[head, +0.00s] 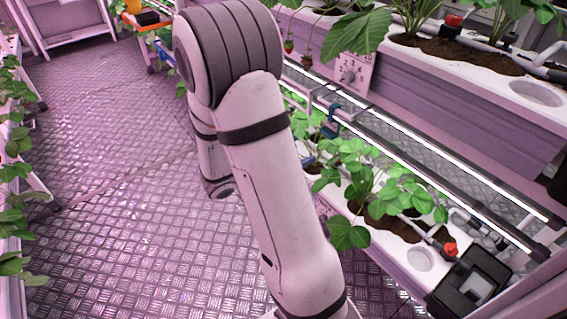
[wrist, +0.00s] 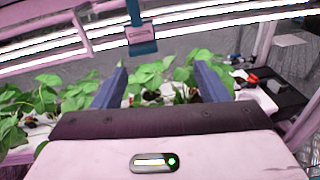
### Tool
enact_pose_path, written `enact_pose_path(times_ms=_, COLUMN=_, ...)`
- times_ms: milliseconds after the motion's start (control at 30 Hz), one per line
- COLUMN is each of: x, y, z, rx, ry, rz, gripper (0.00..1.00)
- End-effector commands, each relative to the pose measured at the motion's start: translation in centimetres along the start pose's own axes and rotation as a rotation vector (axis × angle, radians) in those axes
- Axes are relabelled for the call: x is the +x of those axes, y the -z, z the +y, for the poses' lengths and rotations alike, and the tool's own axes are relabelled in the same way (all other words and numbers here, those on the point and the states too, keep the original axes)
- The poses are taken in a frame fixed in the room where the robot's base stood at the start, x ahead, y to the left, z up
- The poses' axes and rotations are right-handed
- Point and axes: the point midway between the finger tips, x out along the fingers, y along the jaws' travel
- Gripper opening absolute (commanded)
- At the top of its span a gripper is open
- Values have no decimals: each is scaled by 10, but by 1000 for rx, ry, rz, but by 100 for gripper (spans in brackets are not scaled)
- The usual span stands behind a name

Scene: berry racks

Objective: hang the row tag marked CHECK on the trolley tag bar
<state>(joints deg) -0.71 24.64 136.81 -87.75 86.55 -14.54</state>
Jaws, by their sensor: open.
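No tag with a readable CHECK marking shows in either view. In the wrist view, a blue strap-like piece with a pinkish block (wrist: 140,33) hangs just beyond my fingertips, left of the middle. A small blue piece (head: 331,121) also hangs by the lamp rails in the head view; I cannot tell whether it is the same one. My gripper (wrist: 160,68) is open, its two blue-grey fingers apart with nothing held between them. No trolley tag bar can be made out.
Strawberry plants stand in a lower white trough (head: 420,257) and an upper trough (head: 530,93). Bright lamp rails (head: 430,170) run between them. A black box (head: 470,283) stands at the lower right. An orange tray (head: 148,22) is far back. The metal floor (head: 130,180) at left is clear.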

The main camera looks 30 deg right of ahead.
Motion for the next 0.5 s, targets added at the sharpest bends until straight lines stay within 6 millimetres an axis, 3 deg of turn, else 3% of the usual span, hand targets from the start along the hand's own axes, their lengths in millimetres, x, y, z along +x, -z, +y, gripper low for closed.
enact_pose_path(times_ms=33, x=1, y=15, z=7, rx=-33, ry=-33, rz=-27, gripper=67)
enact_pose_path(times_ms=100, x=1, y=20, z=14, rx=-59, ry=-68, rz=-51, gripper=67)
enact_pose_path(times_ms=267, x=6, y=21, z=20, rx=-75, ry=-90, rz=-70, gripper=67)
enact_pose_path(times_ms=500, x=31, y=19, z=21, rx=-73, ry=-86, rz=-67, gripper=67)
